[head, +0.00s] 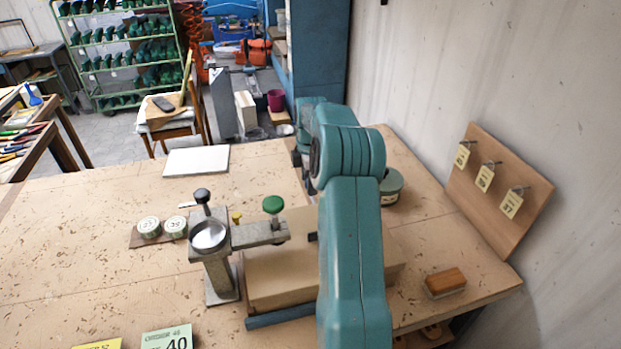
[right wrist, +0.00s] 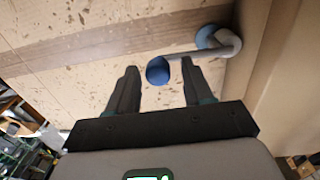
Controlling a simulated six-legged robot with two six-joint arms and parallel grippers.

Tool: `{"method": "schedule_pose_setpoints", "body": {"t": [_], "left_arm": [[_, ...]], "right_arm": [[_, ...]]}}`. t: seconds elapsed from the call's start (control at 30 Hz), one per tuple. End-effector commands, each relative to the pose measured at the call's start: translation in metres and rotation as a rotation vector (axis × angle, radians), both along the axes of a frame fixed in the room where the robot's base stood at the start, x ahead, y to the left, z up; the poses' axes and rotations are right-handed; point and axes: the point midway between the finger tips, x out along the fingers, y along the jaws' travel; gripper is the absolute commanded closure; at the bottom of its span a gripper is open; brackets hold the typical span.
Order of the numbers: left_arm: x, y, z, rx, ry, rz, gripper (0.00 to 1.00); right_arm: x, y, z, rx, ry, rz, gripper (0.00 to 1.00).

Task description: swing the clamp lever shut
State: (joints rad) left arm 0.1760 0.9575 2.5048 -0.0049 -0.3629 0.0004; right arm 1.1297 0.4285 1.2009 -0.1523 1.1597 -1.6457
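The clamp lever shows in the right wrist view as a grey rod (right wrist: 226,48) with a blue knob (right wrist: 158,70) at its free end and a blue round part at its other end, close beside the tan block (right wrist: 258,50). My right gripper (right wrist: 160,72) is open, with the blue knob between its fingertips in the picture; I cannot tell whether they touch it. In the head view my right arm hides the lever and most of the gripper beyond the tan block (head: 275,285). My left gripper is not in view.
A metal stand (head: 222,280) with a round dish and a green knob (head: 273,204) stands left of the block. Two tins (head: 149,228), a white board (head: 196,160), a brush (head: 445,282) and a hook board (head: 490,200) are around. The left part of the bench is mostly clear.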

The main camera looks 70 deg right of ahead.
Motion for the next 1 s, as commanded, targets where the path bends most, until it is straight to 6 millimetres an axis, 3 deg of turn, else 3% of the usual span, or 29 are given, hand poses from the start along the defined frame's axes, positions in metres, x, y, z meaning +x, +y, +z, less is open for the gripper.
{"method": "schedule_pose_setpoints", "body": {"t": [0.3, 0.43, 0.8, 1.0], "left_arm": [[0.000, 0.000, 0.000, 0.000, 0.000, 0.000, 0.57], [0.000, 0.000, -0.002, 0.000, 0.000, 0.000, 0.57], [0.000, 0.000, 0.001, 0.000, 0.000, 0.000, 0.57], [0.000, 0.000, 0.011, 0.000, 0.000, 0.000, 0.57]], "right_arm": [[0.000, -0.001, 0.003, -0.006, -0.001, -0.002, 0.45], [0.000, -0.002, 0.015, -0.009, -0.003, -0.002, 0.45], [-0.001, 0.002, 0.111, -0.010, -0.004, -0.002, 0.45], [-0.002, 0.004, 0.151, -0.006, -0.001, -0.001, 0.45]]}}
